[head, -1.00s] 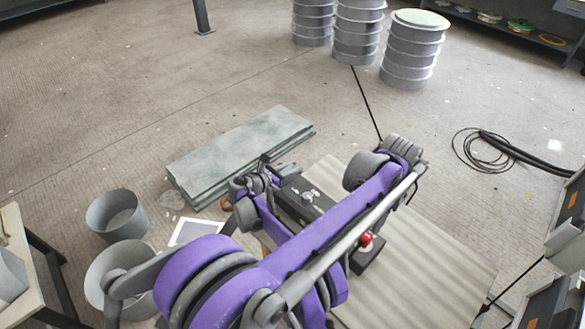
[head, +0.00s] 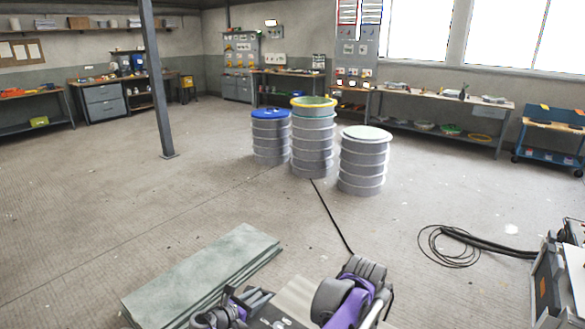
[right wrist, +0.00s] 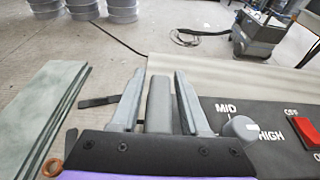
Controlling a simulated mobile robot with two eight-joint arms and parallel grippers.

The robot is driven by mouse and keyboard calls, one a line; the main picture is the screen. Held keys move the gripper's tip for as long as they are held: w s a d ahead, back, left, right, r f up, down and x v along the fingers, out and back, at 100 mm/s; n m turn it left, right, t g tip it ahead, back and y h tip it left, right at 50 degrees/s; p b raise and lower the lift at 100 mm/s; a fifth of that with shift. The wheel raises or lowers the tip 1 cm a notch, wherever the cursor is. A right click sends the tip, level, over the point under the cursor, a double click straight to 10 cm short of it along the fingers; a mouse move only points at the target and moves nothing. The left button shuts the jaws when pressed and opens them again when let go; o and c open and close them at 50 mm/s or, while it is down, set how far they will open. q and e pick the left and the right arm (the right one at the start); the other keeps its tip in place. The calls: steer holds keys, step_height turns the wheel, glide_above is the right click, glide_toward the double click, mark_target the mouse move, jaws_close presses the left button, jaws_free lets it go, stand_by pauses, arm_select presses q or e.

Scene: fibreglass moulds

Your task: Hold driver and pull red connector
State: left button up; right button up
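My right gripper (head: 250,298) is at the bottom edge of the head view, beside the sheet stack. In the right wrist view its two grey fingers (right wrist: 158,95) stand apart, with a grey bar between them; narrow gaps show at its sides. I cannot tell what the bar belongs to. The driver seems to be the dark control box (right wrist: 262,105), right of the fingers, with a grey knob, MID and HIGH labels and a red switch (right wrist: 312,132) at the picture's edge. No red connector is identifiable now. My left gripper is not in view.
Greenish-grey sheets (head: 205,272) lie stacked left of the right gripper. Ribbed drums (head: 363,160) stand further back. A black cable (head: 330,217) runs from them towards my arm; a coiled hose (head: 450,245) lies right. A post (head: 158,85) stands at left. Much floor between is clear.

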steer(key=shift+o, duration=0.9)
